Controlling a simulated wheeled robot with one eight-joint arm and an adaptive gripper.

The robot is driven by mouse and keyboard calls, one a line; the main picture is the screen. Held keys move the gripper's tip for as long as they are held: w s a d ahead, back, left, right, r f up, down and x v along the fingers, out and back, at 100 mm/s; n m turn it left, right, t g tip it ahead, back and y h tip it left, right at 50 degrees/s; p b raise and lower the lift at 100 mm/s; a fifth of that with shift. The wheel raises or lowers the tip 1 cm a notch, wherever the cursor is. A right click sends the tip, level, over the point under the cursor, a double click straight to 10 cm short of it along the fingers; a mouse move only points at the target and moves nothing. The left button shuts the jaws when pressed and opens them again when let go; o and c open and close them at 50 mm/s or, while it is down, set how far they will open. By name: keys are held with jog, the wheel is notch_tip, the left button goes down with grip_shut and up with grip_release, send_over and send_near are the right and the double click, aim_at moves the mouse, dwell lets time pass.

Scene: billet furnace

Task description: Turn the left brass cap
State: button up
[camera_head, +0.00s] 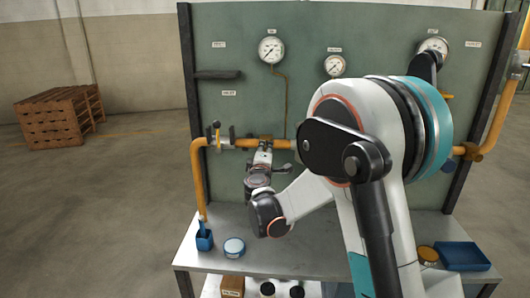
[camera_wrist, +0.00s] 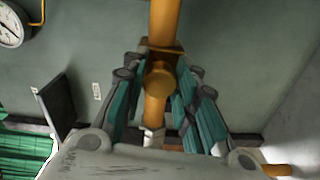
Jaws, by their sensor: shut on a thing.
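The left brass cap (camera_wrist: 160,78) is a round yellow-brass end facing the wrist camera, on the orange pipe (camera_wrist: 164,22). My gripper (camera_wrist: 161,86) has one teal-padded finger on each side of the cap and is shut on it. The exact contact faces are partly hidden. In the head view my gripper (camera_head: 264,147) is at the pipe on the left half of the green panel, and it hides most of the cap there.
The green panel (camera_head: 310,95) carries several gauges, including one (camera_head: 271,49) above the gripper. A wooden crate stack (camera_head: 50,120) stands far left.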

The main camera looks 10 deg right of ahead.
jog(key=shift+m, duration=0.3)
dwell(0.4)
jog(key=o, duration=1.1)
jog(key=shift+s, duration=0.1)
jog(key=v, duration=1.2)
